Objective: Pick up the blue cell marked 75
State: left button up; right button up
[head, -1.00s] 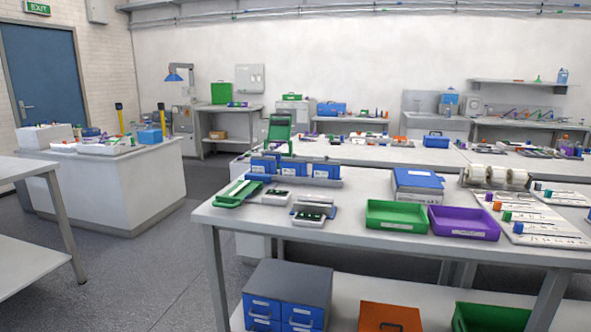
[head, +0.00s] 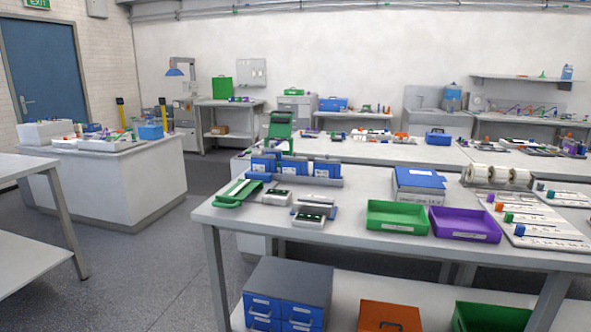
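No cell marked 75 can be made out; markings are too small to read at this distance. Small blue cylinders, perhaps cells, lie on the white boards (head: 530,218) at the right of the near bench (head: 330,225). One blue piece (head: 519,229) is on the front board. Other small coloured pieces stand on the far benches, too small to identify. Neither of my grippers shows in the head view.
A green tray (head: 397,228) and a purple tray (head: 465,236) sit at the bench's front edge. A blue drawer cabinet (head: 289,270) is on the shelf below. A white island (head: 110,185) stands at left. Grey floor (head: 150,270) is clear between it and the near bench.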

aim_at(287, 167)
jog(key=i+l+u, duration=0.3)
jog(key=i+l, duration=0.3)
jog(key=i, duration=0.2)
